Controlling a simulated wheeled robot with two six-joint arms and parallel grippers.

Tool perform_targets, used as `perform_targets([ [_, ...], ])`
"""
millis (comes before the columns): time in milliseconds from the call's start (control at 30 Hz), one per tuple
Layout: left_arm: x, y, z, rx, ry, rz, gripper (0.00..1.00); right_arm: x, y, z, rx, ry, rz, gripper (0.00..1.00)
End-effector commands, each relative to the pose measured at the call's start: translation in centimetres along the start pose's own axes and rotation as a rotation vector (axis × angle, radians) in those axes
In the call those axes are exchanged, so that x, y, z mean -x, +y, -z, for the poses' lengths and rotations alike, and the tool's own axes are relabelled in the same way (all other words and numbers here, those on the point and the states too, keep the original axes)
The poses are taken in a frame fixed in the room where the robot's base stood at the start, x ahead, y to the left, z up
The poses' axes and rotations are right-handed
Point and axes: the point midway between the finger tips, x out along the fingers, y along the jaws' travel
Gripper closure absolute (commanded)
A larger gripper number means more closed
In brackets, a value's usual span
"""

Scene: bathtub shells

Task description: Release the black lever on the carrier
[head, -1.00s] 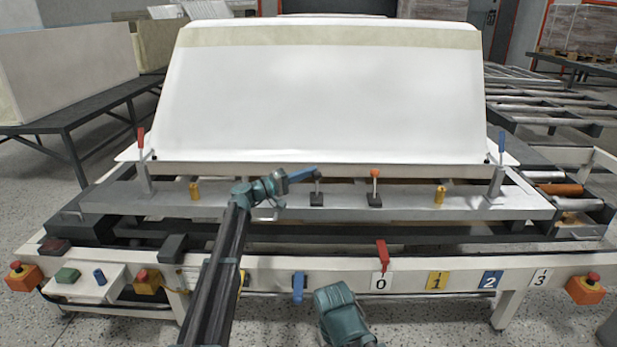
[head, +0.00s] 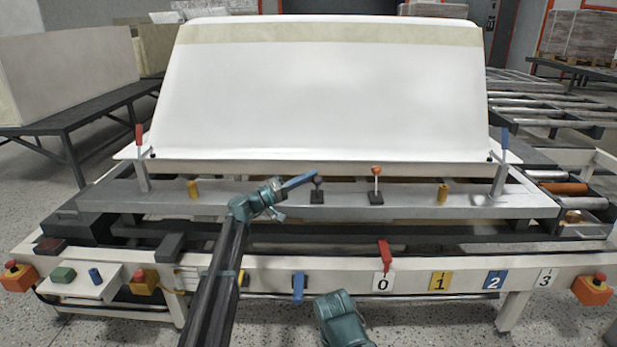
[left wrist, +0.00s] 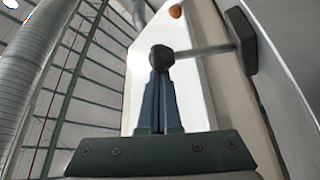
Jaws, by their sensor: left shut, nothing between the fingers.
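The black lever (head: 318,187) stands upright on the carrier's grey rail (head: 250,200), left of an orange-knobbed lever (head: 376,180). My left gripper (head: 314,174) reaches in from the lower left with its blue fingers shut and its tip at the black knob. In the left wrist view the knob (left wrist: 161,58) sits right at the tips of the shut fingers (left wrist: 160,85), and its shaft runs right to a dark base. Nothing is between the fingers. Whether the tips touch the knob I cannot tell.
A large white shell (head: 320,95) stands behind the rail. A red-handled clamp (head: 140,155) and a blue-handled clamp (head: 501,160) flank it. Yellow pegs (head: 442,193) stand on the rail. A red lever (head: 385,256) and number plates (head: 440,281) are on the front beam.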

Motion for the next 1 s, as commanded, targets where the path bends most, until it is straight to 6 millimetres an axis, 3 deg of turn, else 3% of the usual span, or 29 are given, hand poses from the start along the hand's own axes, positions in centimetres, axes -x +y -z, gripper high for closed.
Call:
perform_targets([
  [400, -0.1, 0.1, 0.2, 0.001, 0.0, 0.0, 1.0, 0.2, 0.0, 0.0, 0.0, 0.0, 0.0, 0.5],
  [667, -1.9, 0.9, 3.9, 0.001, 0.0, 0.0, 1.0, 3.0, 0.3, -0.2, 0.006, 0.0, 0.0, 0.5],
  [733, 0.3, 0.2, 3.1, 0.0, 0.002, 0.002, 1.0, 1.5, 0.1, -0.1, 0.005, 0.0, 0.0, 0.5],
  [1000, 5.7, 0.0, 3.1, 0.0, 0.001, 0.001, 1.0, -0.1, 0.0, 0.0, 0.001, 0.0, 0.0, 0.5],
])
